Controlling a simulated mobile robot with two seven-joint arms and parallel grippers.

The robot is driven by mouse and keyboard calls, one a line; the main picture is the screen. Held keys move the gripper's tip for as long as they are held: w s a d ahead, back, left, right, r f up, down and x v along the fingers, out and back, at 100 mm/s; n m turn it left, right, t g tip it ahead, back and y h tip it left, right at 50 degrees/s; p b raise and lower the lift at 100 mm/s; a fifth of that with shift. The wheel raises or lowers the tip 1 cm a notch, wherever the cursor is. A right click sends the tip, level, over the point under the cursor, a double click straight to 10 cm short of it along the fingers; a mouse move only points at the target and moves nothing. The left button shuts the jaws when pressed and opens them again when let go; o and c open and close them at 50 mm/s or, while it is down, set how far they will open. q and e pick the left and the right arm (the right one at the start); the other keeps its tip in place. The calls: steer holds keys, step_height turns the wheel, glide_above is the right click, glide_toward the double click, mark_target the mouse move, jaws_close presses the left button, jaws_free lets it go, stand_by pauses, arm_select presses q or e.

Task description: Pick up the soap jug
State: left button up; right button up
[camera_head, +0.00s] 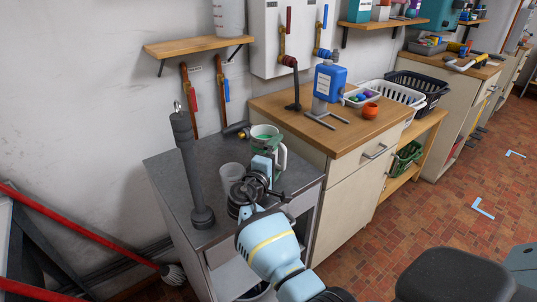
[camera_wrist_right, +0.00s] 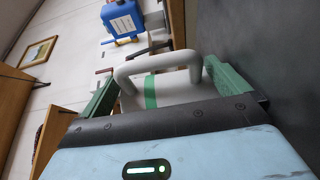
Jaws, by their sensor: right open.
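The soap jug (camera_head: 282,157), white with a looped handle, stands on the grey counter of the utility unit. My right gripper (camera_head: 266,146) is at its near side and covers much of it. In the right wrist view the jug's pale handle and green band (camera_wrist_right: 150,92) show between the two green fingers of my open right gripper (camera_wrist_right: 165,85). The fingers stand apart on either side of the handle; whether they touch the jug I cannot tell. My left gripper is not in view.
A tall dark grey post (camera_head: 190,165) stands on the counter to the left. A translucent cup (camera_head: 231,176) is close to my right gripper.

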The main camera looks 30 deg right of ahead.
steer(key=shift+w+d, duration=0.35)
steer(key=shift+d, duration=0.15)
steer(key=shift+c, duration=0.4)
steer(key=c, duration=1.2)
steer(key=shift+r, duration=0.1)
steer(key=shift+c, duration=0.2)
steer(key=shift+r, duration=0.1)
steer(key=shift+r, duration=1.2)
steer(key=shift+r+p, duration=0.5)
steer(key=shift+r, duration=3.15)
steer(key=shift+r, duration=0.1)
